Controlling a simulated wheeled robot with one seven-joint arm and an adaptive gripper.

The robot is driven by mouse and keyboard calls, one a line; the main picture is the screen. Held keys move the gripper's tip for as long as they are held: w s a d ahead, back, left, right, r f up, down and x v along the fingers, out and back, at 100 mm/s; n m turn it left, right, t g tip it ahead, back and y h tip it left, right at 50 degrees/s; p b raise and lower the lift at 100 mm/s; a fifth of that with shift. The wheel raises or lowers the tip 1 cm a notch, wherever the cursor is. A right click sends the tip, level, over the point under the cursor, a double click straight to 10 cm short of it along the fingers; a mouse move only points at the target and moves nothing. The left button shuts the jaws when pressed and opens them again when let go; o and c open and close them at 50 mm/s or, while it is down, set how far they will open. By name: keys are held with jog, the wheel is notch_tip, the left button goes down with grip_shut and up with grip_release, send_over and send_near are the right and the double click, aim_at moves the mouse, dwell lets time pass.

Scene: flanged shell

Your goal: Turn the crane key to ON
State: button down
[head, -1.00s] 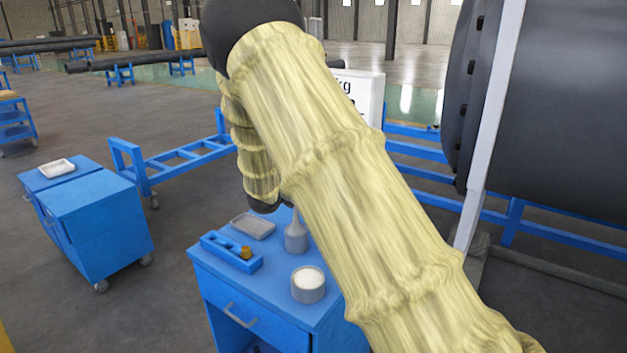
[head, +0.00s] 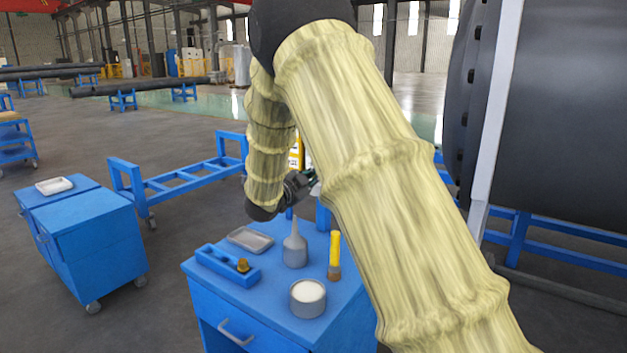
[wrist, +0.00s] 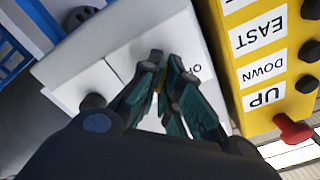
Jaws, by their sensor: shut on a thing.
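My gripper (wrist: 166,66) points at a pale grey control box (wrist: 108,52) in the wrist view. Its fingers are shut on a small yellowish piece, taken to be the crane key (wrist: 159,79); only a sliver shows between them. A white label beside the fingers shows part of a word starting with "O"; the rest is covered, so I cannot tell the key's setting. A yellow crane pendant (wrist: 262,62) with EAST, DOWN and UP labels stands to the right. In the head view my gripper (head: 298,187) is small and partly hidden by my arm.
The pendant's red knob (wrist: 294,130) and black buttons are close to the gripper's right. A blue cart (head: 225,282) holds a bottle (head: 295,247), a round tin (head: 307,301) and a tray. A large dark flanged shell (head: 560,130) stands at right.

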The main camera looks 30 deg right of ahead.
jog(key=shift+f, duration=0.1)
jog(key=c, duration=1.6)
grip_release()
jog(key=shift+s, duration=0.1)
jog(key=shift+c, duration=0.2)
jog(key=v, duration=1.2)
